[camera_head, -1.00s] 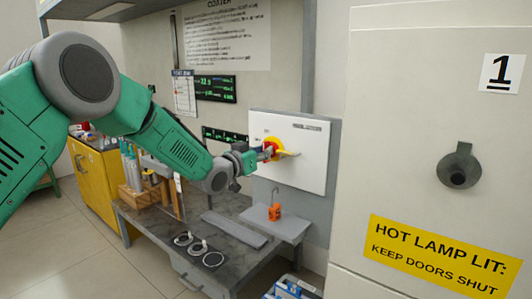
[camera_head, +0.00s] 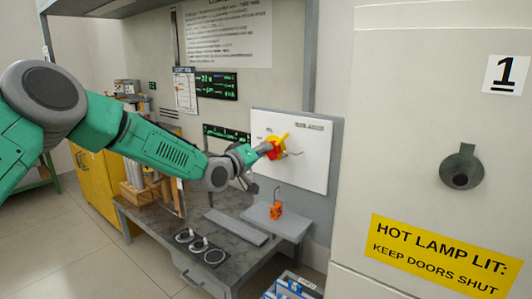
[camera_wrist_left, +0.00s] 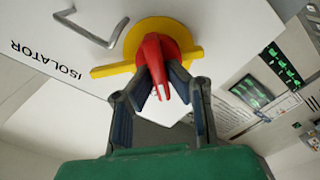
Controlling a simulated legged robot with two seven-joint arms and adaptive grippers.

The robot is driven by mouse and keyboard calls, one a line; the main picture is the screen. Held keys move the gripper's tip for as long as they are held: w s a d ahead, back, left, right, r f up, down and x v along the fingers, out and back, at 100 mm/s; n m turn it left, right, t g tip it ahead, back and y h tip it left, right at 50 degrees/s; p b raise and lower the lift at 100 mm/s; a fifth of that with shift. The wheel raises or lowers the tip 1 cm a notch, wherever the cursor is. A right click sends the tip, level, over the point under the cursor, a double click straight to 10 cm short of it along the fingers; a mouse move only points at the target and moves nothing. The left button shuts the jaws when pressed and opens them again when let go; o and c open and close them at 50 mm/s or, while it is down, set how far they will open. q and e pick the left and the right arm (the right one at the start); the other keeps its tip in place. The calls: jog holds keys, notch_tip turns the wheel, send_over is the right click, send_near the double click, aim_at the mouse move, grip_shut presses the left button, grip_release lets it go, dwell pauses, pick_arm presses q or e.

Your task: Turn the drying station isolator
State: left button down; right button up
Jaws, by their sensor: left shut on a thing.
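The isolator is a red handle (camera_head: 275,149) on a yellow round plate with a tab, on the front of a white box (camera_head: 312,170). In the left wrist view the red handle (camera_wrist_left: 160,62) stands out from the yellow plate (camera_wrist_left: 112,70), near the upside-down word ISOLATOR on the box. My left gripper (camera_head: 262,151) is at the handle, its fingers shut on it. In the left wrist view my left gripper (camera_wrist_left: 168,88) has a finger on each side of the handle. My right gripper is not in view.
A bent metal rod (camera_head: 293,153) sticks out beside the isolator. An orange padlock-like piece (camera_head: 276,210) stands on a grey ledge (camera_head: 290,224) below. A grey bench (camera_head: 228,240) holds round dark pieces. A large pale cabinet (camera_head: 415,170) stands at right.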

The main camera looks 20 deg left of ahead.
pick_arm(q)
jog(key=n+b, duration=0.1)
jog(key=n, duration=0.1)
jog(key=f+n+b, duration=0.1)
jog(key=n+b, duration=0.1)
jog(key=n, duration=0.1)
jog(key=n+b, duration=0.2)
jog(key=n, duration=0.1)
jog(key=shift+s+f, duration=0.1)
jog(key=shift+f, duration=0.3)
jog(key=shift+n, duration=0.4)
jog(key=c, duration=1.6)
grip_release()
jog(key=shift+r, duration=0.1)
jog(key=shift+a+r, duration=0.25)
jog(key=v, duration=1.2)
